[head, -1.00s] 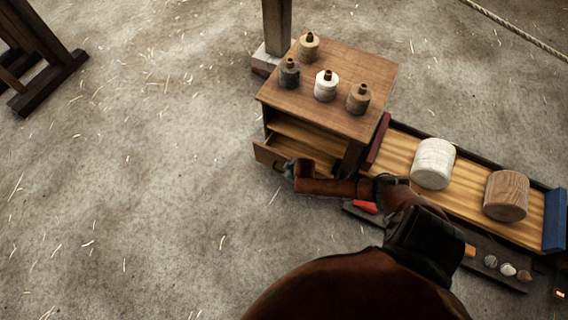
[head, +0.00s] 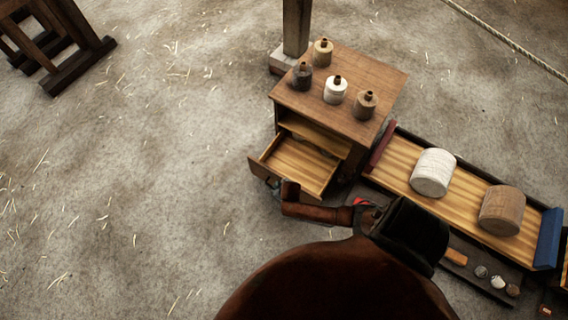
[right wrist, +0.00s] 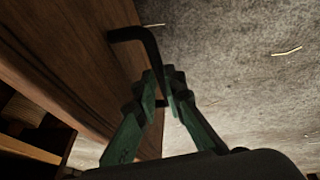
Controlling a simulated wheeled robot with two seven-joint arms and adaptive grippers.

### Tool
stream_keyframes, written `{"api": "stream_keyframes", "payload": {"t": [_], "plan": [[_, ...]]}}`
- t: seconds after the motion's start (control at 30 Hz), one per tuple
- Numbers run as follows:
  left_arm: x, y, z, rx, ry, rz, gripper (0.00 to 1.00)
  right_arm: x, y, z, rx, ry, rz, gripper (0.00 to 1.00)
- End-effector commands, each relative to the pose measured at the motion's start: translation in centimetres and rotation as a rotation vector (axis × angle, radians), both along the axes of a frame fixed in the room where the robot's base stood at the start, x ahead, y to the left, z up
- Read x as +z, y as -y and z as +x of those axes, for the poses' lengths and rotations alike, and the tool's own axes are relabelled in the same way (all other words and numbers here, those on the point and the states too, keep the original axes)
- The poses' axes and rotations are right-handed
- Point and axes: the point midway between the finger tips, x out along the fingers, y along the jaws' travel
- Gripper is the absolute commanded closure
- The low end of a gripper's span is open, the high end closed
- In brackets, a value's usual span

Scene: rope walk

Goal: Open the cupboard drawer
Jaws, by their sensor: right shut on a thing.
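The wooden cupboard (head: 375,80) stands at the upper middle of the head view. Its drawer (head: 300,168) is pulled well out toward the left and looks empty. In the right wrist view the drawer front (right wrist: 70,50) runs down the left side, with a dark bent bar handle (right wrist: 128,33) on it. My right gripper (right wrist: 162,82) has its green ridged fingers closed around the handle's bar. In the head view my right gripper (head: 273,183) is at the drawer's front, mostly hidden by my arm. My left gripper is not in view.
Several small bottles (head: 335,92) stand on the cupboard top. A long tray (head: 455,200) with a white cylinder (head: 432,172) and a brown cylinder (head: 502,210) lies to the right. A post (head: 296,28) stands behind. The straw-strewn floor left of the drawer is clear.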

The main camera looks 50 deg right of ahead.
Motion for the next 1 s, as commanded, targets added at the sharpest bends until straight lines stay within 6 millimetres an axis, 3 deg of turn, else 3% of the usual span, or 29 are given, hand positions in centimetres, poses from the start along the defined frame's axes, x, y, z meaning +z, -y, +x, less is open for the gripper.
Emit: {"api": "stream_keyframes", "payload": {"t": [0.1,0.3,0.83,0.87,1.0], "plan": [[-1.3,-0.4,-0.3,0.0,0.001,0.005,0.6,0.2,-2.2,-0.2,0.0,0.002,0.004,1.0],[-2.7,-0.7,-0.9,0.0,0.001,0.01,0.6,0.1,-4.2,-0.6,-0.001,0.002,0.002,1.0],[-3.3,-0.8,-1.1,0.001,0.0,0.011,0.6,0.0,-5.0,-0.7,0.0,0.001,0.0,1.0],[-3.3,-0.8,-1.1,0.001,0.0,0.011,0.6,0.0,-5.0,-0.7,0.0,0.001,0.0,0.89],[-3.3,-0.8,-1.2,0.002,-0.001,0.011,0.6,0.0,-4.9,-0.7,0.0,0.001,0.0,0.79]]}}
